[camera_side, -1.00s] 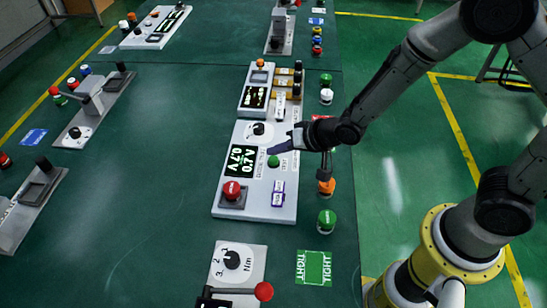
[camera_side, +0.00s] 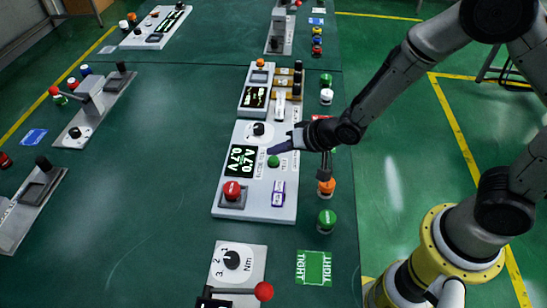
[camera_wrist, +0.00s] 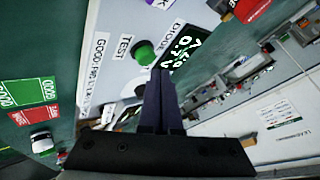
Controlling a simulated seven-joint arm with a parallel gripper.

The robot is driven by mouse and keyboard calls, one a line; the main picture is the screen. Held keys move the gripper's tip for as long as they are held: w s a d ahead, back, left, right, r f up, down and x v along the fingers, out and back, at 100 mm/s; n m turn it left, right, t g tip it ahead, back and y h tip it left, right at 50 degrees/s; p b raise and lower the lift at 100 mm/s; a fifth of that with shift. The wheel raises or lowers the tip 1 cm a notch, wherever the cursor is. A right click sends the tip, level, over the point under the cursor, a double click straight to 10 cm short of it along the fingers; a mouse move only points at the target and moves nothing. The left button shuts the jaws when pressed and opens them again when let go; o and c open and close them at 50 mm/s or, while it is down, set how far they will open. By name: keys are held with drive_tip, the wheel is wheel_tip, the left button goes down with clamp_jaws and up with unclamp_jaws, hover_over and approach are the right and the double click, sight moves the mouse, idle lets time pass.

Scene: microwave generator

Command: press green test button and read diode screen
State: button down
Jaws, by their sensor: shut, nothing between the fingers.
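The green test button (camera_side: 273,161) sits on the white panel (camera_side: 258,213) in the side view. In the wrist view the green button (camera_wrist: 144,52) is beside the word TEST. The diode screen (camera_side: 241,161) is left of the button and lit, with white characters that look like 0.7 V on its lower line. In the wrist view the screen (camera_wrist: 178,47) is partly covered by my fingers. My gripper (camera_side: 272,149) is shut and empty, its fingertips just above the button in the side view. I cannot tell whether they touch it.
A red button (camera_side: 232,190) and a black knob (camera_side: 258,129) are on the same panel. Orange (camera_side: 326,187) and green (camera_side: 327,218) buttons stand along the table's right edge. A Nm dial (camera_side: 232,259) is at the front.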

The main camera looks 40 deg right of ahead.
sight(278, 161)
drive_tip(key=shift+f, duration=0.1)
drive_tip(key=shift+f, duration=0.35)
drive_tip(key=shift+f, duration=0.55)
idle(1.0)
drive_tip(key=shift+r, duration=0.95)
drive_tip(key=shift+r, duration=0.15)
drive_tip(key=shift+r, duration=2.4)
drive_tip(key=shift+d, duration=0.1)
